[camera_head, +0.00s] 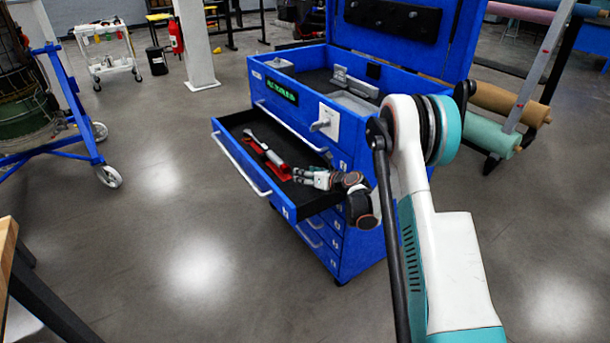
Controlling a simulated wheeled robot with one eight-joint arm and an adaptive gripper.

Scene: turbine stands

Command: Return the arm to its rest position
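My arm (440,240), white and teal, rises from the lower right and bends down towards the blue tool cabinet. My gripper (299,175) is small in view, over the right part of the cabinet's open top drawer (236,171). A silver and dark tool (266,152) lies in a red holder (279,171) in that drawer, to the left of my gripper. The fingertips are close to the red holder; I cannot tell whether they touch it or whether they are open or shut.
The blue cabinet (330,240) has its lid up and lower drawers closed. A blue wheeled stand (85,130) is at left, a white cart (106,52) and white pillar (194,45) behind. Fabric rolls (487,137) are at right. Floor left of the cabinet is clear.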

